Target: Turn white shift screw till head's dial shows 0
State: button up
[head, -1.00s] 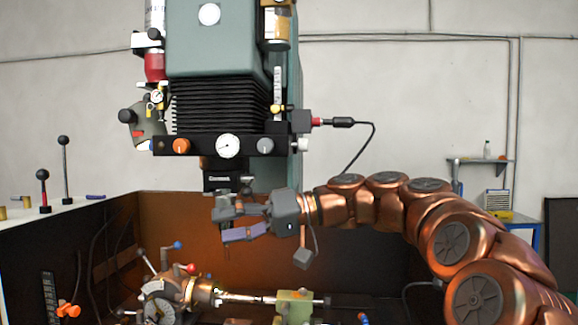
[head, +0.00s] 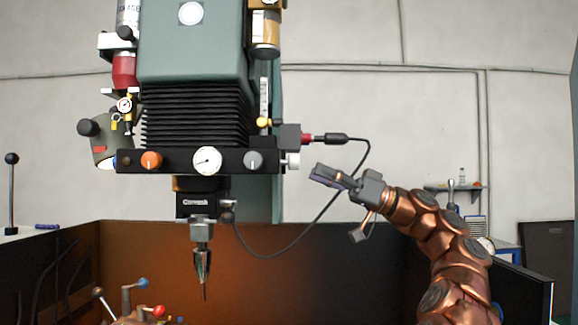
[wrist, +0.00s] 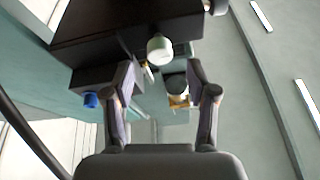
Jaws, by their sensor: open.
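The white shift screw (head: 292,160) is a small white knob at the right end of the black bar on the machine head. In the wrist view the white shift screw (wrist: 160,50) shows as a pale cylinder ahead of my fingers. The round white dial (head: 207,160) sits mid-bar; its reading is too small to make out. My gripper (head: 316,173) is open and empty, to the right of the screw and slightly lower, apart from it. In the wrist view my gripper (wrist: 162,75) has its two fingers spread, with the screw showing between and beyond their tips.
The bar also carries an orange knob (head: 152,160) and a grey knob (head: 253,160). A black cable (head: 335,190) loops from a red plug (head: 307,139) just above the screw, down behind my gripper. A spindle with a drill chuck (head: 202,262) hangs below.

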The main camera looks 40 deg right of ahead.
aim_at(296, 163)
jog(key=shift+x, duration=3)
jog(key=shift+d+r, duration=0.1)
jog(key=shift+r, duration=0.05)
grip_shut()
jog(key=shift+a, duration=0.2)
jog(key=shift+d+m, duration=0.1)
jog(key=shift+m, duration=0.2)
